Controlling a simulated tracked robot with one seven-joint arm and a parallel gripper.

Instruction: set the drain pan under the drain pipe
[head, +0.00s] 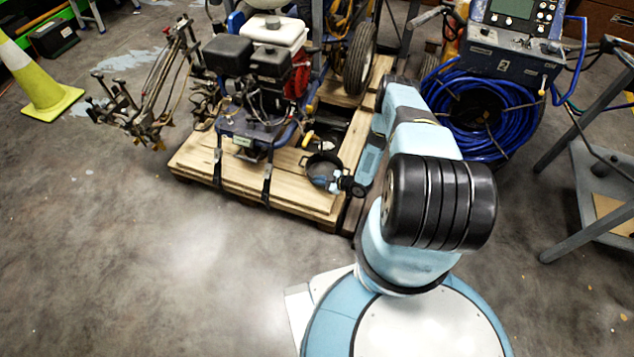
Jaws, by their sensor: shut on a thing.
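The drain pan (324,159) is a small dark round pan with an open top. It shows at the front right of the wooden pallet, beside the machine. My gripper (325,181) is at the near side of the pan, shut on its rim, and partly covers it. The line striper (262,60) stands strapped on the pallet, with an engine and a red part. A small yellow piece (308,138) shows just behind the pan; I cannot tell whether it is the drain pipe. Whether the pan touches the boards is too small to tell.
The wooden pallet (200,165) has dark straps over its front edge. A blue hose coil (485,115) stands at the right, near a grey metal stand (590,180). A yellow-based cone (52,103) is at the far left. The floor in front is clear.

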